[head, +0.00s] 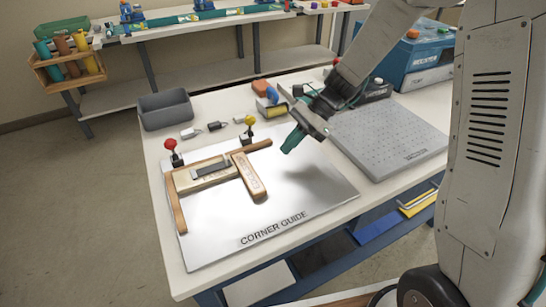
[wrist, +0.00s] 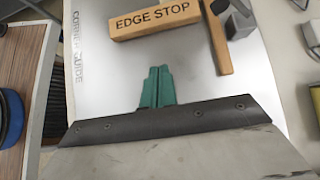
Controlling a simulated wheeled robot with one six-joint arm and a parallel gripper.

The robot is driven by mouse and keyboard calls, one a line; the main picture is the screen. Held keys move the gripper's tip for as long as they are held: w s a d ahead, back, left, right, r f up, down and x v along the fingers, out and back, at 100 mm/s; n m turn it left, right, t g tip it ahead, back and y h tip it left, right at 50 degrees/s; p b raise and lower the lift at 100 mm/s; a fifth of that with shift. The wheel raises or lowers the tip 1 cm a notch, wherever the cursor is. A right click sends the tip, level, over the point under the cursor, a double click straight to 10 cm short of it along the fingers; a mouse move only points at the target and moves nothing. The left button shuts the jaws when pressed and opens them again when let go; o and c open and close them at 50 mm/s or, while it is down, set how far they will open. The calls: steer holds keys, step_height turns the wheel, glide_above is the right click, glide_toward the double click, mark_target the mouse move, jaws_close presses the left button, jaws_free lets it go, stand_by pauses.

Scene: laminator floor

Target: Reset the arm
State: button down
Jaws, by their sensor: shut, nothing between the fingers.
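My gripper (head: 290,146) is over the right part of the white corner guide board (head: 300,215) in the head view, held above its surface and empty. Its green fingers are shut together in the wrist view (wrist: 157,80). A wooden block marked EDGE STOP (wrist: 150,24) lies ahead of the fingers, apart from them; it also shows in the head view (head: 248,176). A wooden corner frame (head: 178,205) lies along the board's left and back, with a second wooden block (head: 200,177) inside it.
A red-knobbed clamp (head: 171,147) and a yellow-knobbed clamp (head: 250,125) stand at the frame. A grey perforated plate (head: 385,135) lies to the right, a blue machine (head: 415,55) behind it. A grey bin (head: 165,110) stands at the back left. The board's front right is clear.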

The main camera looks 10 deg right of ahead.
steer(key=s+d+r+n, duration=0.2)
steer(key=d, duration=0.1)
steer(key=s+d+r+n+g+h, duration=0.1)
steer(key=d, duration=0.1)
steer(key=shift+n, duration=0.3)
steer(key=s+d+r+n+t+h, duration=0.2)
steer(key=s+r+n, duration=0.3)
steer(key=s, duration=0.6)
steer(key=s+d+r+n+t+h, duration=0.2)
steer(key=s+d+r+n+h, duration=0.3)
steer(key=s+r, duration=0.3)
steer(key=s+n, duration=0.1)
steer(key=s, duration=0.3)
steer(key=shift+s+r+t+h, duration=0.15)
steer(key=shift+r+t+h, duration=0.15)
steer(key=shift+t, duration=0.1)
